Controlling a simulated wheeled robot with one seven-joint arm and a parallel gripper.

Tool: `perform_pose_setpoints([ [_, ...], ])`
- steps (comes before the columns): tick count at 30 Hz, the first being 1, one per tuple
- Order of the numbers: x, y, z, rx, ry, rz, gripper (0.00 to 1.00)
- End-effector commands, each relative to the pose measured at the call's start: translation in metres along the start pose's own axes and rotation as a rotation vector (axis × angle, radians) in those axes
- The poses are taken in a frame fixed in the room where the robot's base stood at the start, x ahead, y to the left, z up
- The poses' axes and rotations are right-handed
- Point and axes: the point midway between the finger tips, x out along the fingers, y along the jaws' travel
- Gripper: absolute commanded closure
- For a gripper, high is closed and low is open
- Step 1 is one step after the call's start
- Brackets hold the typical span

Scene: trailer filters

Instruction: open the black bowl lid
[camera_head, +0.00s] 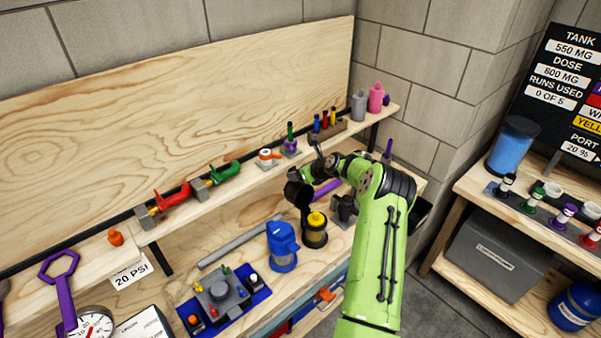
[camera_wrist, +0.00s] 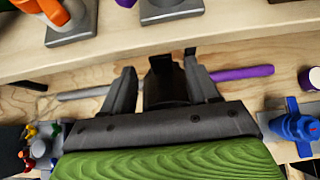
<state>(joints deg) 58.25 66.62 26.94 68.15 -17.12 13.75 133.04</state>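My gripper (camera_wrist: 165,75) is seen from behind in the wrist view, with its two dark fingers apart. A black, rounded thing (camera_wrist: 167,88), likely the black bowl or its lid, sits between the fingers. Whether both fingers touch it is unclear. In the head view my gripper (camera_head: 303,180) is above the lower bench, and a black cup-like shape (camera_head: 297,194) shows at its end. Its lid and any hinge cannot be made out. Another dark fitting (camera_head: 343,209) on the bench is partly hidden by my arm.
A grey rod (camera_head: 240,241) and a purple rod (camera_head: 327,188) run along the back. The shelf (camera_head: 230,178) above carries red and green valves.

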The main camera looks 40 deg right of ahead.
Motion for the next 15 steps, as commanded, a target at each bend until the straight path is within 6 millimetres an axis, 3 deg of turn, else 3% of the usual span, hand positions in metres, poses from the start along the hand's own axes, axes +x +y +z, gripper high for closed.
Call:
perform_pose_setpoints([
  [7,-0.011,-0.001,-0.002,0.001,0.004,-0.001,0.40],
  [15,-0.083,-0.001,-0.003,0.001,0.004,-0.004,0.40],
])
